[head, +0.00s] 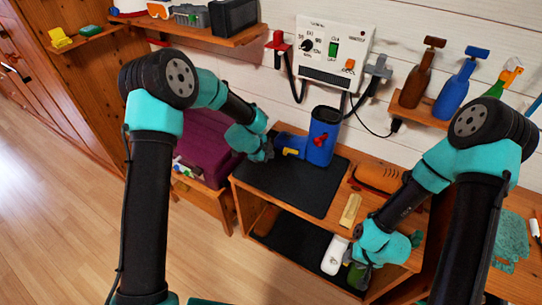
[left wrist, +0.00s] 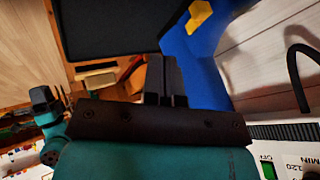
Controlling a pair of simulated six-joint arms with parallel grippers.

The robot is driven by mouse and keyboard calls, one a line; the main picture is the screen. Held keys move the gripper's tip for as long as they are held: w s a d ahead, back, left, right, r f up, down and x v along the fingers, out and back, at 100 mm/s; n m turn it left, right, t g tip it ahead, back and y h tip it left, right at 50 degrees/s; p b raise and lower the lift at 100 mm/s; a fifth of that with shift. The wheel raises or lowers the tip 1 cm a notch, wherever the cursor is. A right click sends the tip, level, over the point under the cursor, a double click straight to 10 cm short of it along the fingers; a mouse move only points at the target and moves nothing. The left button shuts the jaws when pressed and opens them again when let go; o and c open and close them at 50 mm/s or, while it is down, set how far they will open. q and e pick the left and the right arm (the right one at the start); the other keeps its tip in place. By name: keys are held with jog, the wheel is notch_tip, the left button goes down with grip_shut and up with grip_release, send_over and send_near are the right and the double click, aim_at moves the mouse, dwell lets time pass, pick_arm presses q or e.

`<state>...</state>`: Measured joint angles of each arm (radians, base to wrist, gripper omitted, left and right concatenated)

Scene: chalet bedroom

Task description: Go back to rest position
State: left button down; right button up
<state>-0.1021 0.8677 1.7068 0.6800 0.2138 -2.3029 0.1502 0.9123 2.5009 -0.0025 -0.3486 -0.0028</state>
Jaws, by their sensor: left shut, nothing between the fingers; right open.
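My left gripper (head: 264,152) is shut and empty just above the black mat (head: 293,187), close to the toe of the blue boot (head: 324,128). The boot stands upright on the mat and has red and yellow parts. In the left wrist view my shut fingers (left wrist: 166,80) are beside the blue boot (left wrist: 195,65), and I cannot tell whether they touch it. The mat (left wrist: 105,28) shows there too. My right gripper (head: 362,268) is open at the front right of the wooden bench, near a white item (head: 335,254) on the lower shelf.
A control box (head: 334,55) with cables hangs on the wall behind. Bottles (head: 455,85) stand on a shelf at right. A purple case (head: 205,145) is at left.

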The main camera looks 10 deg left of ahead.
dwell(0.4)
pick_arm(q)
jog(key=s+a+f+n+g, duration=0.1)
jog(key=s+a+f+n, duration=0.3)
jog(key=s+n, duration=0.3)
jog(key=s+a+f+n+g+y, duration=0.1)
jog(key=s+a+f+n, duration=0.2)
jog(key=s, duration=1.1)
jog(key=s+a+f+n+g+y, duration=0.1)
jog(key=s+a+f+n, duration=0.3)
jog(key=s+n, duration=0.6)
notch_tip(320, 180, down, 2)
jog(key=shift+s+a+f+n+g, duration=0.2)
jog(key=shift+a+n+g, duration=0.2)
jog(key=shift+n, duration=0.2)
jog(key=c, duration=1.8)
grip_release()
